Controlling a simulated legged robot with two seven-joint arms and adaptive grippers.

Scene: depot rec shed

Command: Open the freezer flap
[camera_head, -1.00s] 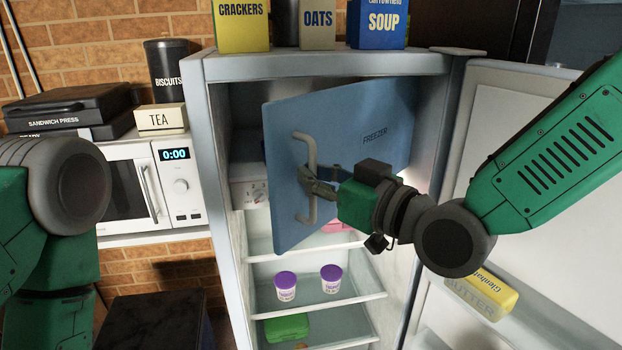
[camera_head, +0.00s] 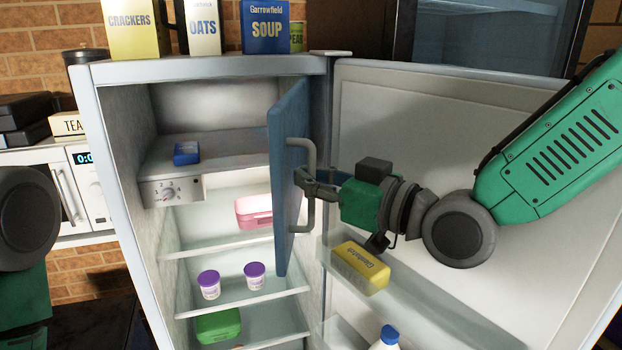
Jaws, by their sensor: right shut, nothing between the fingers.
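The blue freezer flap (camera_head: 281,180) stands swung out near edge-on, hinged at the right side of the freezer compartment (camera_head: 205,105). The compartment is exposed, with a small blue tray (camera_head: 186,153) on its floor. The flap's grey bar handle (camera_head: 311,215) is on its right-facing side. My right gripper (camera_head: 301,182) is shut at the handle, its fingers between the bar and the flap, holding nothing. Whether the fingers touch the bar is unclear. Part of my left arm shows at the left edge, but its gripper is out of view.
The fridge door (camera_head: 430,120) stands open at the right, behind my right arm, with a yellow butter box (camera_head: 360,268) on its shelf. Purple-lidded tubs (camera_head: 209,284) and a pink box (camera_head: 254,211) sit inside. Food boxes (camera_head: 265,27) stand on top; a microwave (camera_head: 84,185) is left.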

